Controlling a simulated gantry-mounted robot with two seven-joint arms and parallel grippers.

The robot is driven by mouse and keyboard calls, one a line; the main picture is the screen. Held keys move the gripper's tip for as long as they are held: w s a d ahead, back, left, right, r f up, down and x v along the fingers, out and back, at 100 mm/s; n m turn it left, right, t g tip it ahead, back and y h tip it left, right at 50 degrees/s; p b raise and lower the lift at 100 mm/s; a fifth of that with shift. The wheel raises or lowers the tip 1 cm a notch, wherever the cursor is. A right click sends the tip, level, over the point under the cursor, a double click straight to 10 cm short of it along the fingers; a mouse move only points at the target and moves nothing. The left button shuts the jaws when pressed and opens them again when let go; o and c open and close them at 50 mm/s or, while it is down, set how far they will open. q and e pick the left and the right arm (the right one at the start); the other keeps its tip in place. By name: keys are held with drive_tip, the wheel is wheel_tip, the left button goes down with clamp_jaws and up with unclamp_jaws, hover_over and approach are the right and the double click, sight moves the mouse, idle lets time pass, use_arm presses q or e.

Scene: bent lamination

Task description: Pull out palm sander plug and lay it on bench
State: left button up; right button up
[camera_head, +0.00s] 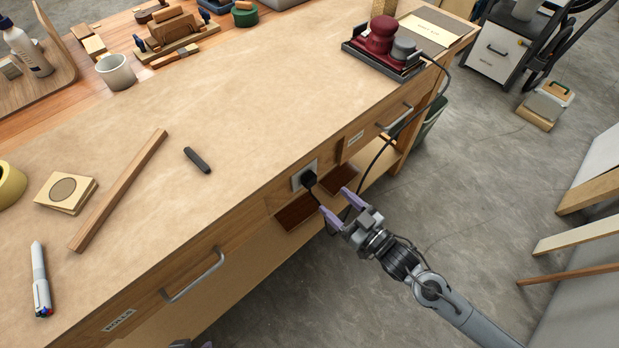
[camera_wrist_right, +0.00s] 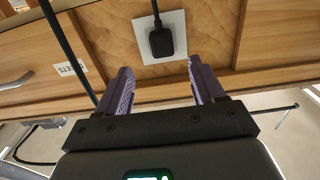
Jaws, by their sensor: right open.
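The black palm sander plug (camera_head: 309,178) sits in a pale socket plate (camera_head: 297,180) on the bench's front face. In the right wrist view the plug (camera_wrist_right: 161,43) shows against the plate (camera_wrist_right: 178,22), with its cord running to the top edge. My right gripper (camera_head: 337,203) is open in front of the plug, with its purple fingers pointing at the socket. In its wrist view the plug shows between the fingers (camera_wrist_right: 160,75), with gaps on both sides. The dark red palm sander (camera_head: 379,38) stands on the bench (camera_head: 235,115) at the far right corner. My left gripper is not clearly visible.
The sander's black cord (camera_head: 377,157) hangs to the right of the socket. A wooden strip (camera_head: 120,190), a dark bar (camera_head: 197,160), a sanding block (camera_head: 66,191) and a marker (camera_head: 40,280) lie on the bench. The bench top behind the socket is clear. Drawer handles (camera_head: 192,275) stick out in front.

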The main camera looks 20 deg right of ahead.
sight(313, 184)
drive_tip(key=b+x, duration=0.3)
drive_tip(key=x, duration=0.1)
drive_tip(key=shift+w+a+f, duration=0.15)
drive_tip(key=shift+a+f, duration=0.05)
drive_tip(key=shift+w+a+r+p, duration=0.15)
drive_tip(key=shift+w+a+p, duration=0.05)
drive_tip(key=shift+w, duration=0.25)
drive_tip(key=shift+w+a+r+p, duration=0.1)
drive_tip(key=shift+w+a+p, duration=0.1)
drive_tip(key=shift+w, duration=0.25)
drive_tip(key=shift+x, duration=1.15)
drive_tip(key=shift+f+p, duration=0.1)
drive_tip(key=shift+p, duration=0.4)
drive_tip(key=shift+p, duration=0.4)
